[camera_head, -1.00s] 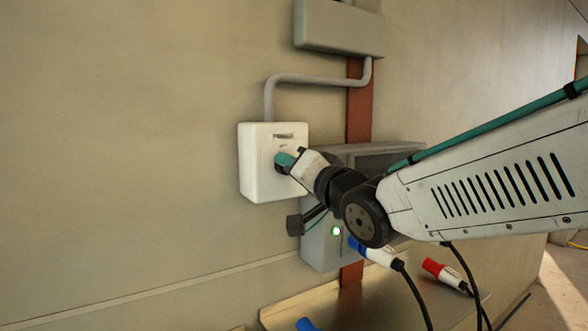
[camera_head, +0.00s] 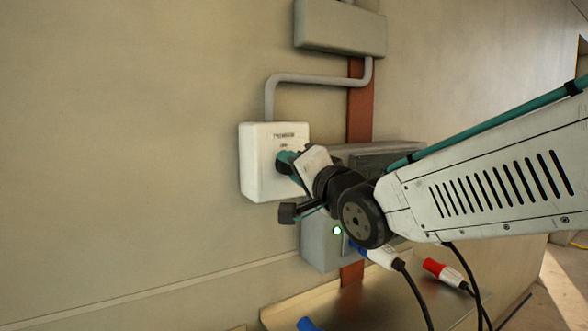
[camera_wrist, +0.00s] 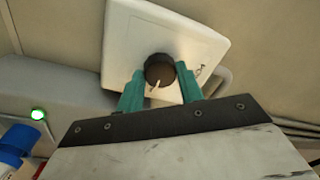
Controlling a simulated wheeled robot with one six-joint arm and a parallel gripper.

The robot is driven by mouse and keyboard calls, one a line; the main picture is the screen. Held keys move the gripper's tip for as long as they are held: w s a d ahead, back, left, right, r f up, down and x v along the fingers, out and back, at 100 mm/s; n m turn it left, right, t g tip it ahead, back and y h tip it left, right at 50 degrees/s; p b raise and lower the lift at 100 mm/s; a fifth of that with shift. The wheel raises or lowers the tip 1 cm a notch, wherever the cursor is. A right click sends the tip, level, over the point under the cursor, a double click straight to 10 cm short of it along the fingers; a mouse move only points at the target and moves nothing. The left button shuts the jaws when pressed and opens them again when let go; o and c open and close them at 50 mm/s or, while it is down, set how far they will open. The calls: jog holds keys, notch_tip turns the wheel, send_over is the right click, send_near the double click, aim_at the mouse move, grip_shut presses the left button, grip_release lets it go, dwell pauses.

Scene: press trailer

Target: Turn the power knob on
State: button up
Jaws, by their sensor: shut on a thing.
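The power knob (camera_wrist: 159,70) is a round black dial with a pale pointer line, on the front of a white switch box (camera_head: 254,178). The box also shows in the wrist view (camera_wrist: 125,35). My gripper (camera_wrist: 160,80) has its two teal fingers on either side of the knob and is shut on it. The pointer slants down and slightly left in the wrist view. Part of a dark marking shows on the box right of the knob.
A grey box (camera_head: 320,245) with a lit green lamp (camera_head: 337,230) is below right of the switch box. A blue plug (camera_head: 357,247) is at it. A red plug (camera_head: 434,266) and another blue plug (camera_head: 306,324) lie by the metal shelf (camera_head: 290,308). The wall at left is clear.

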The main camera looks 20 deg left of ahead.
jog(key=o, duration=1)
jog(key=v, duration=0.7)
jog(key=shift+s+d, duration=0.25)
jog(key=shift+d, duration=0.05)
jog(key=shift+f, duration=0.1)
